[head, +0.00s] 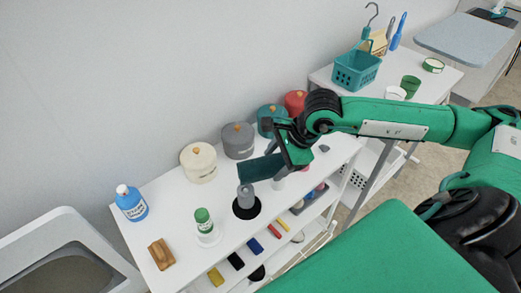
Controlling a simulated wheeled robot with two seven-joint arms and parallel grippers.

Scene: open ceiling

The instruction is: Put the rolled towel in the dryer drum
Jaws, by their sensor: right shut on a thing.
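My right gripper (279,153) reaches in from the right over the white shelf unit. It is shut on a dark teal piece that looks like the rolled towel (260,168). The towel sticks out to the left of the fingers, above the shelf top, and part of it is hidden by the gripper. My left gripper is not in view. No dryer drum can be made out for certain. A white-framed appliance or basin (70,238) with a grey inside is cut off at the lower left.
The shelf top (178,208) holds a blue bottle (131,203), a wooden brush (161,254), a green-capped bottle (204,222), a grey bottle (246,197) on a black disc, and several lidded canisters (199,162). A teal basket (357,70) stands on another table behind.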

